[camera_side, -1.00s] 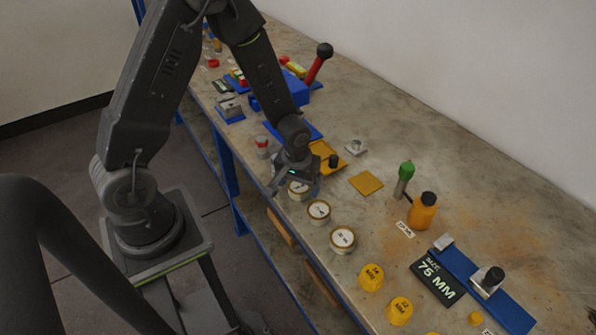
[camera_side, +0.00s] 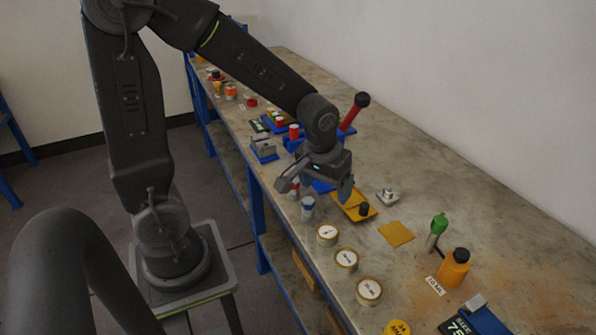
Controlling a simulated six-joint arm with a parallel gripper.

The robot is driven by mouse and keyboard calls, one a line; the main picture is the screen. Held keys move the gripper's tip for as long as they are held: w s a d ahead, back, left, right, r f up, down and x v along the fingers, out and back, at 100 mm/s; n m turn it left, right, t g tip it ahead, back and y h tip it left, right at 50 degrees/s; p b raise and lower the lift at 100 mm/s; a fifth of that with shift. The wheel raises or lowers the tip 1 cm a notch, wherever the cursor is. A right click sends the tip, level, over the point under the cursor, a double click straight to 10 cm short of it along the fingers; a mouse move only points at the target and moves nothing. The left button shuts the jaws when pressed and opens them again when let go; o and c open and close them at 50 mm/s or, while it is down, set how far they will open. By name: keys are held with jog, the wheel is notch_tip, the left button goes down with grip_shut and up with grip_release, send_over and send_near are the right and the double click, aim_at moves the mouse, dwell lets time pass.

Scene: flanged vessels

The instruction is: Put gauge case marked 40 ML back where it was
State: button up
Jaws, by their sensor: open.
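Three round gauge cases with white faces and brass-coloured rims stand in a row along the bench's front edge: the far one (camera_side: 327,235), the middle one (camera_side: 346,260) and the near one (camera_side: 369,291). Their markings are too small to read, so I cannot tell which is 40 ML. My gripper (camera_side: 315,187) is open above the bench, beyond the far case and apart from it. I see nothing held between its fingers. A small white-and-blue cylinder (camera_side: 307,208) stands below it, beside the far case.
A green-topped tool (camera_side: 437,230) and an orange bottle (camera_side: 455,268) stand nearer.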

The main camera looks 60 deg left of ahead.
jog(key=s+d+r+m+t, duration=0.3)
jog(key=s+d+r+m, duration=0.1)
jog(key=s+r, duration=0.7)
jog(key=shift+s+r+m+t+h, duration=0.25)
jog(key=shift+r+m+h, duration=0.2)
jog(key=shift+m, duration=0.35)
jog(key=shift+w, duration=0.1)
